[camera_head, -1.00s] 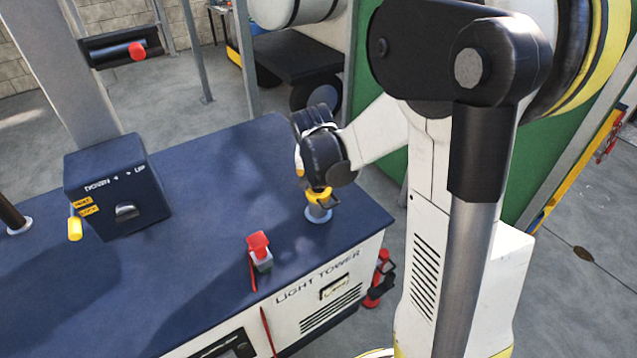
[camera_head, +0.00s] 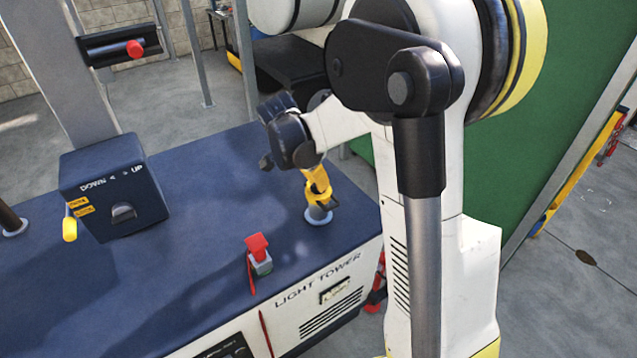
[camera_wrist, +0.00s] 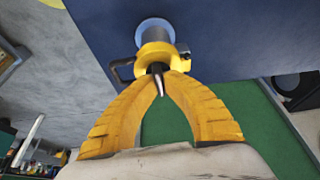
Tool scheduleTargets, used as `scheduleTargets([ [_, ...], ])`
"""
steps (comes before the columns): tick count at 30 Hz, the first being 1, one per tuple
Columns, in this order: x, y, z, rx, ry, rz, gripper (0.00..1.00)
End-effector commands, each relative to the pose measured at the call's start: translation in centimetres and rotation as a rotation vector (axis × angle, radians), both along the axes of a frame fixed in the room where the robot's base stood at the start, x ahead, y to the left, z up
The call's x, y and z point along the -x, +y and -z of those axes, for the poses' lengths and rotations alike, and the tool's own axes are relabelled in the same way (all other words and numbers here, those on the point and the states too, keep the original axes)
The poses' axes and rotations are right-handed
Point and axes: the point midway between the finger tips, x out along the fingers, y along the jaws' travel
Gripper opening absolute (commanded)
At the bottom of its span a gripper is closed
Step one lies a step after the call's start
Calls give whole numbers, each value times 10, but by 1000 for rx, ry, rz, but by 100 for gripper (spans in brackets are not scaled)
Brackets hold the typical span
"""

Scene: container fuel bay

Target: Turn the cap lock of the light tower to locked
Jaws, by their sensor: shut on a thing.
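The light tower's fuel cap (camera_head: 320,214) sits on a pale round neck near the right corner of the blue top. In the wrist view the cap (camera_wrist: 156,55) is yellow, on a blue-grey neck, with a dark loop at its left and a small fitting at its right. My gripper (camera_head: 318,196) reaches it from above, tilted. In the wrist view my gripper's yellow fingers (camera_wrist: 165,76) come together at the cap's near side, shut on the cap lock (camera_wrist: 160,78), a small dark and silver piece between the tips. The tips hide part of it, so its setting cannot be read.
A red-topped switch (camera_head: 258,247) stands on the top, left of and nearer than the cap. A dark DOWN/UP box (camera_head: 115,187) and the mast (camera_head: 75,75) stand at the left. A green panel (camera_head: 545,120) is behind my arm. The top's middle is clear.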

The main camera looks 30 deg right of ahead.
Motion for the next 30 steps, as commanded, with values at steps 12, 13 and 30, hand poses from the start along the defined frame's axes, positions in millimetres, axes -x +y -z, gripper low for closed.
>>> scheduleTargets([
  [12, 0, 0, 0, -2, 1, 75, 0],
  [13, 0, 0, 0, -2, 0, 76, 0],
  [30, 0, 0, 0, -1, 0, 74, 32],
])
